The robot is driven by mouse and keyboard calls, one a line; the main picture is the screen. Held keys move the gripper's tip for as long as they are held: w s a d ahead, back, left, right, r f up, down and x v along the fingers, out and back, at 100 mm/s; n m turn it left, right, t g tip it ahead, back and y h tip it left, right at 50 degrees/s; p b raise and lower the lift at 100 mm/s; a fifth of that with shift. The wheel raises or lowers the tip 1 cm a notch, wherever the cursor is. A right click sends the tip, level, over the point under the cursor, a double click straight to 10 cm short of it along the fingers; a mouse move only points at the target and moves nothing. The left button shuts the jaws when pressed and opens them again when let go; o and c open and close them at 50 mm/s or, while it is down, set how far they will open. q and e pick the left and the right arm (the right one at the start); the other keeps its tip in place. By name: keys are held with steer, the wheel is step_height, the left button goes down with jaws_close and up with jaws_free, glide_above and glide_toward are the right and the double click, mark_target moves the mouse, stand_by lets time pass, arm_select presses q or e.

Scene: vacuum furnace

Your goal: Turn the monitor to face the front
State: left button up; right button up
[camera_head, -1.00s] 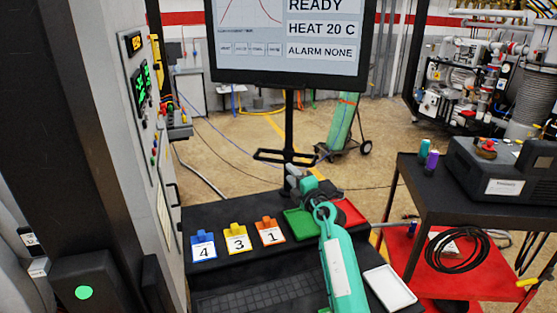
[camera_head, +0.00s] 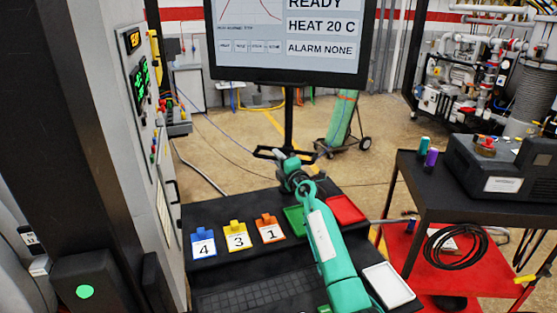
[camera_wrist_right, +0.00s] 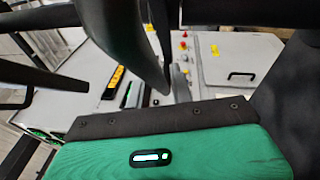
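The monitor (camera_head: 288,35) stands at the top of the head view on a dark post (camera_head: 288,118), with its screen toward me and its top cut off. A dark bar or handle (camera_head: 262,152) crosses low on the post. My right gripper (camera_head: 286,162) is at the end of the green arm, right at this bar; contact is unclear. In the right wrist view a thick dark curved bar (camera_wrist_right: 150,50) runs close in front of the green gripper body. The fingers cannot be made out clearly. My left gripper is out of view.
A black table holds tags 4 (camera_head: 203,245), 3 (camera_head: 237,237) and 1 (camera_head: 269,229), green (camera_head: 294,221) and red (camera_head: 346,209) trays, and a white tray (camera_head: 388,287). A control cabinet (camera_head: 150,150) stands left. A cart (camera_head: 470,205) with a dark machine stands right.

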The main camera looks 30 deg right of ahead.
jaws_close()
steer(key=shift+s+d+f+n+y+b, duration=0.25)
steer(key=shift+y+b, duration=0.25)
steer(key=shift+b, duration=0.25)
steer(key=n+y+b, duration=0.1)
steer(key=y+b, duration=0.1)
steer(key=b, duration=0.1)
steer(key=s+d+n+g+y+b, duration=0.1)
steer(key=n+y+b, duration=0.1)
steer(key=y+b, duration=0.1)
steer(key=s+d+n+y+b, duration=0.1)
steer(key=n+y+b, duration=0.1)
steer(key=y+b, duration=0.1)
steer(key=shift+s+d+f+g, duration=0.1)
steer(key=shift+d+g, duration=0.15)
steer(key=shift+g, duration=0.05)
steer(key=shift+s+d+r+n+g+y+b, duration=0.2)
steer(key=shift+d+n+g+y+b, duration=0.15)
steer(key=shift+n+g+y+b, duration=0.5)
steer(key=shift+y+b, duration=0.3)
steer(key=shift+y, duration=0.05)
